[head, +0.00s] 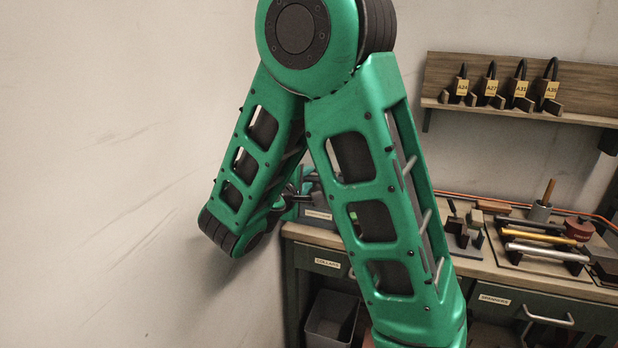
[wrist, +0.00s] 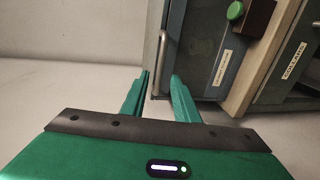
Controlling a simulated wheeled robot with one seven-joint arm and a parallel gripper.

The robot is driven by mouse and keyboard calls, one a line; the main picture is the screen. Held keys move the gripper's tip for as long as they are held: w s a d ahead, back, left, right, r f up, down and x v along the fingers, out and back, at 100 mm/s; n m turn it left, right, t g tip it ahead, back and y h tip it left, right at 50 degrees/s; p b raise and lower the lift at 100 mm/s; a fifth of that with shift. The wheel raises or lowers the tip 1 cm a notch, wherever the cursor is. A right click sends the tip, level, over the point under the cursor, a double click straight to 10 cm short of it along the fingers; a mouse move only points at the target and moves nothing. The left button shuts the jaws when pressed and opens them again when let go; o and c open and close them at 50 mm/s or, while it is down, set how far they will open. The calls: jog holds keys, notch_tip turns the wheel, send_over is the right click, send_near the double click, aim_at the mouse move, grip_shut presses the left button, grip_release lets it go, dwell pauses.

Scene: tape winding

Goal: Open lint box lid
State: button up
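The lint box appears to be the grey box with a pale label (wrist: 222,68) in the wrist view, though I cannot read the label. A metal bar handle (wrist: 163,55) runs along its left edge. In the head view the box (head: 318,202) sits at the left end of the bench, mostly hidden behind my arm. My gripper (wrist: 160,75) is open. Its two green fingers lie on either side of the handle's lower end in the picture; I cannot tell whether they touch it. I see no gap at the lid.
The COLLARS drawer (head: 328,264) is under the bench top. A wall (head: 100,170) stands close on the left. Tools and a rack (head: 545,248) occupy the bench's right part. A grey bin (head: 331,318) is below.

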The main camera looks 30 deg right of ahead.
aim_at(311, 175)
jog(key=shift+x, duration=2.6)
jog(key=shift+c, duration=0.7)
grip_shut()
jog(key=shift+a, duration=0.2)
